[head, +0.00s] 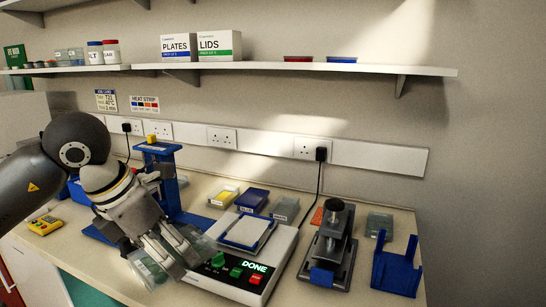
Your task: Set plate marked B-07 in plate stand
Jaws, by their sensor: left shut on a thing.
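My left gripper (183,256) reaches in from the left and is shut on a clear, greenish plate (149,271), held at the front of the bench just left of the white device. The gripper's fingers cover much of the plate, and no B-07 marking can be read on it. A blue open-topped bracket with upright sides, which looks like the plate stand (396,270), is empty at the right end of the bench, well away from the gripper. My right gripper is not in view.
A white device (257,262) with knob and buttons reads DONE. A dark press (328,250) stands between it and the blue bracket. Behind are small boxes (252,200) and another clear plate (379,224). A tall blue stand (158,150) is behind my left arm. A shelf (270,67) runs above.

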